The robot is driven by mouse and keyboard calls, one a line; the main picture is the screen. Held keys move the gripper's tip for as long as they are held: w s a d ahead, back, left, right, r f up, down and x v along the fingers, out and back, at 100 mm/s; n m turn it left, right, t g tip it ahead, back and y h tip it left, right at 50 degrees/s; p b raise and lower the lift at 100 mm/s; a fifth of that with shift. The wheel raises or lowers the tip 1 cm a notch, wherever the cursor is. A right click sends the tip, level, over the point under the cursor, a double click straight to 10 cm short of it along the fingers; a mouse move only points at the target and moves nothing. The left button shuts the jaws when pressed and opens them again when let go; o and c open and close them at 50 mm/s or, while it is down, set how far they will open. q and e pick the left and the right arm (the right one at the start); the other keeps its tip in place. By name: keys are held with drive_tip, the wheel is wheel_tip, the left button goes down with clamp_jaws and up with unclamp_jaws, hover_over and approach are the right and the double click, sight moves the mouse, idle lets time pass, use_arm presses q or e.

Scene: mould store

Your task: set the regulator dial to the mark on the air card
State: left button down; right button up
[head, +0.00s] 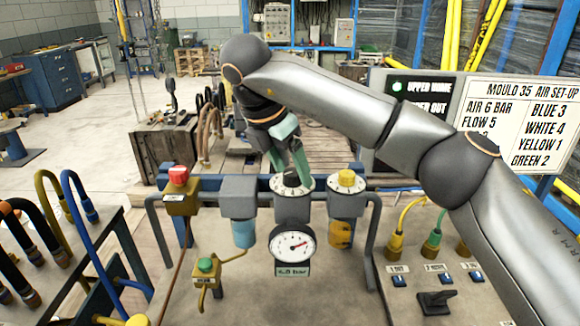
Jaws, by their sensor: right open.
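The regulator (293,208) stands in the middle of the bench with a dial on top, a black knob in a white marked ring (276,186). Its round gauge (293,246) has a red needle, and a small readout (293,271) below seems to say 4.8 bar, though the first digit is unclear. My right gripper (290,168) points down at the dial, with green fingers open about the knob; I cannot tell if they touch it. The air card (535,115) at right reads AIR 6 BAR and FLOW 5; my arm hides its lower left. My left gripper is out of view.
A yellow-knobbed unit (346,202) stands close right of the regulator. A grey-topped filter with a blue bowl (239,210) and a red-button valve (180,190) stand left. Hoses (78,215) rise at far left. Yellow and green plugs (432,244) and switches (436,302) are at right.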

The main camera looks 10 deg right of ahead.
drive_tip(key=shift+r, duration=0.1)
drive_tip(key=p+v, duration=0.2)
drive_tip(key=v, duration=1)
drive_tip(key=shift+a, duration=0.15)
drive_tip(key=shift+s, duration=0.15)
